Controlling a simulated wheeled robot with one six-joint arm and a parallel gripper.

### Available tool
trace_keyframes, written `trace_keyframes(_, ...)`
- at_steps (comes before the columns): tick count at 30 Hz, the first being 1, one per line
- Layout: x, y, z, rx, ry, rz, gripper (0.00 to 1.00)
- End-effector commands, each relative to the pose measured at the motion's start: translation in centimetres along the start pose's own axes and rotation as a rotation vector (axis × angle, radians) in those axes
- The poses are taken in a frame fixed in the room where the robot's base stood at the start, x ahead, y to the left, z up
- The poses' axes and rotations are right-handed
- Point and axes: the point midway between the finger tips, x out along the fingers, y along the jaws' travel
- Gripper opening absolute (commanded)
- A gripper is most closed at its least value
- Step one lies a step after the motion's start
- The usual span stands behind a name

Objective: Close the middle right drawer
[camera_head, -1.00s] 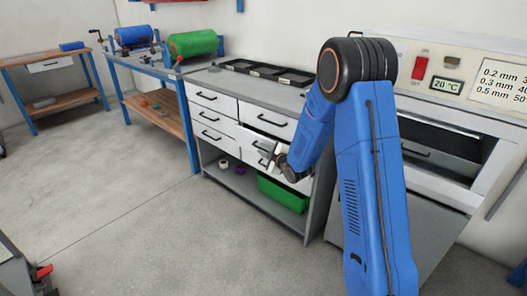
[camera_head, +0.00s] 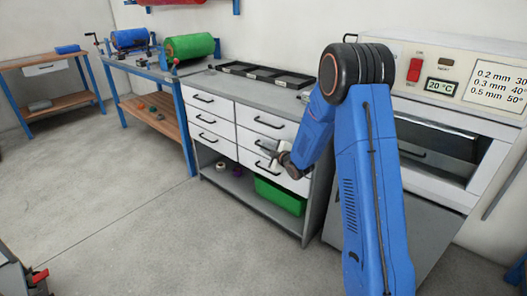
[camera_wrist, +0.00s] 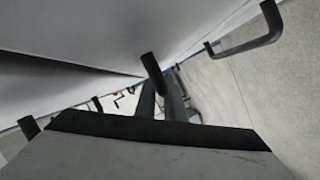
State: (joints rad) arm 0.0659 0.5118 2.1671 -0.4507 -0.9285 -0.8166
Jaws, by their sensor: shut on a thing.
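The middle right drawer (camera_head: 262,141) is a white front with a dark bar handle, in the right column of the grey workbench cabinet. In the head view it looks flush, or nearly so, with the drawers above and below. My gripper (camera_head: 281,158) is at the right part of this drawer front, partly hidden by my own wrist. It is shut on the drawer's handle, though the grip itself is hard to see. In the wrist view my gripper (camera_wrist: 160,95) reaches to a dark handle end close against the white fronts.
The top right drawer (camera_head: 267,118) and the left column drawers (camera_head: 212,122) look shut. A green bin (camera_head: 280,196) sits on the shelf below. An oven-like machine (camera_head: 440,150) stands close on the right. The floor in front is clear.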

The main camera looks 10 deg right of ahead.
Motion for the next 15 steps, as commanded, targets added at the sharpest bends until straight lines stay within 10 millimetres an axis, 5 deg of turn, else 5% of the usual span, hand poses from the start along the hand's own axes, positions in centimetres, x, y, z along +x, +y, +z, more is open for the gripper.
trace_keyframes(3,0.1,0.3,0.19,0.0,-0.003,0.005,0.0)
trace_keyframes(4,0.1,0.31,0.2,0.0,-0.003,0.005,0.16)
trace_keyframes(15,-0.21,0.23,0.2,0.001,-0.004,0.004,0.17)
